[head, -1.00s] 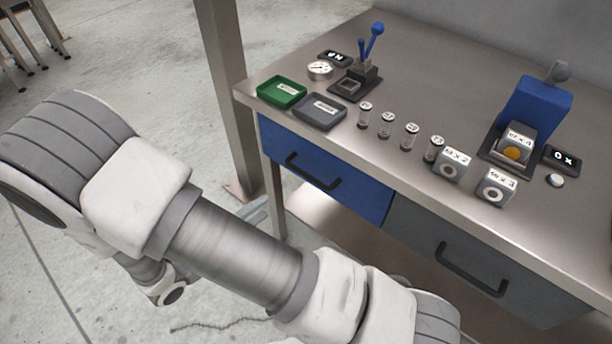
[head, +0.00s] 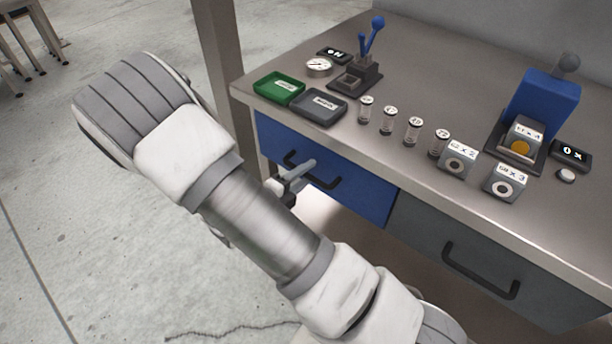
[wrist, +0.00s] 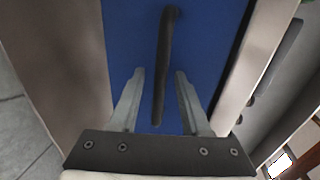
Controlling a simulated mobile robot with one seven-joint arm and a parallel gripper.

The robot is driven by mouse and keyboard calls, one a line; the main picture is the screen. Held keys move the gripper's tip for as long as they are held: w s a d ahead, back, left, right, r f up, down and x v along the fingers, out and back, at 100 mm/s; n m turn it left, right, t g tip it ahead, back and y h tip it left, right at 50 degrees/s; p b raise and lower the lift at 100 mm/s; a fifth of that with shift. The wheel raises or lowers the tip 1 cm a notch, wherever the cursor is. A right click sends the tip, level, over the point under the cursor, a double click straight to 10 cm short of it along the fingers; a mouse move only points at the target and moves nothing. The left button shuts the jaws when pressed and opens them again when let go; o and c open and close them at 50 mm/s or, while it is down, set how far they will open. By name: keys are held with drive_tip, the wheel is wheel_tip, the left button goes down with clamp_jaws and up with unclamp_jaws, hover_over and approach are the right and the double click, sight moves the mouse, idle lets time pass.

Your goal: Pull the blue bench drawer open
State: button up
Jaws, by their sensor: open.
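The blue bench drawer (head: 365,200) is under the left end of the steel bench, its front level with the grey drawer beside it. It bears a dark bar handle (head: 328,184). My gripper (head: 304,175) is at the left part of this handle, partly hidden behind my arm. In the wrist view the blue front (wrist: 208,40) fills the middle. The handle (wrist: 164,60) runs up the picture between the two open fingers of my gripper (wrist: 160,74), with a gap on each side. I cannot tell how deep the fingers reach around it.
The grey drawer (head: 440,235) with its own handle is to the right. On the bench top (head: 440,90) are a green tray (head: 279,88), a grey tray (head: 319,107), several small cylinders, labelled blocks and a blue device (head: 545,100). A bench post (head: 215,60) stands left.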

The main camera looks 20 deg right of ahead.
drive_tip(key=shift+w+d, duration=0.1)
drive_tip(key=shift+d, duration=0.05)
drive_tip(key=shift+c, duration=0.3)
clamp_jaws()
idle(1.1)
